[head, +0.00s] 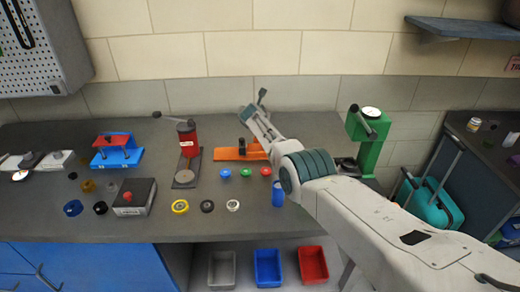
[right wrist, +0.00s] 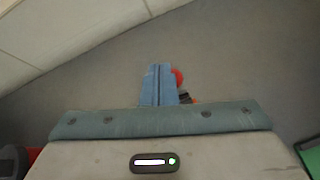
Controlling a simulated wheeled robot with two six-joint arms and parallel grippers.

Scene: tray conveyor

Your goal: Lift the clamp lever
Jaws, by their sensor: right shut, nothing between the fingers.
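The clamp has an orange base (head: 229,154) with a dark fixture on it, at the middle of the bench in the head view. My right arm and gripper cover its right part and the lever. In the right wrist view a red knob (right wrist: 178,76), likely the lever's end, shows just right of my fingers, partly hidden, with a bit of orange below it. My right gripper (head: 247,111) is shut and empty, above and behind the clamp. Its blue fingers (right wrist: 158,74) are together beside the knob; whether they touch it I cannot tell. My left gripper is not in view.
A red press (head: 187,137) stands left of the clamp and a green press (head: 371,149) to the right. Several coloured caps and rings lie in front, near a blue cylinder (head: 278,194). A blue fixture (head: 117,150) stands further left. The bench behind the clamp is clear.

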